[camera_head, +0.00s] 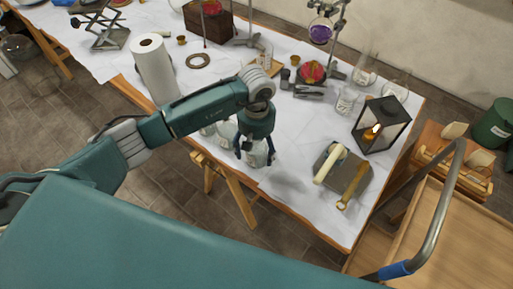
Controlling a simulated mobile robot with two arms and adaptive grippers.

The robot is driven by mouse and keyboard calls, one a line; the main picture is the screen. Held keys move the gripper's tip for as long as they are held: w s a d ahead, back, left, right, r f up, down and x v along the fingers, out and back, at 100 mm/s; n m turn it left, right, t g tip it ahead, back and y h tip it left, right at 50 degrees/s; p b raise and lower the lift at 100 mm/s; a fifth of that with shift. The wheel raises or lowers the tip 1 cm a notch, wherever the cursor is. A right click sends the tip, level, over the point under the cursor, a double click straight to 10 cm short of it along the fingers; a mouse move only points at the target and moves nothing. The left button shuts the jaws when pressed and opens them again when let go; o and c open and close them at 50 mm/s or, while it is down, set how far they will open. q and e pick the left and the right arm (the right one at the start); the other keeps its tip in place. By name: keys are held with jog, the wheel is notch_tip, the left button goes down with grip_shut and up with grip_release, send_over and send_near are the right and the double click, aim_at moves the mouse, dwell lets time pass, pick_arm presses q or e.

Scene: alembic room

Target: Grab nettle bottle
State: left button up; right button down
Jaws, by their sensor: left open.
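My left gripper (256,156) points down at the front edge of the white-covered table (300,205). Its dark fingers are open and stand on either side of a clear glass bottle (259,158) with a pale label. The fingers partly hide this bottle, and I cannot tell if they touch it. Another clear glass bottle (226,132) stands just left of the gripper, partly behind the arm. The labels are too small to read, so I cannot tell which bottle is nettle. My right gripper is not in view.
A black lantern (380,126) and a grey slab (343,176) with a pale rod are to the right. Glassware and a stand with a purple flask (320,31) are behind. Cloth right of the gripper is clear.

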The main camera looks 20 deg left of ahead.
pick_arm(q)
jog(key=shift+f, duration=0.4)
jog(key=shift+c, duration=0.5)
jog(key=c, duration=1.3)
jog(key=shift+c, duration=1.2)
jog(key=shift+r, duration=0.1)
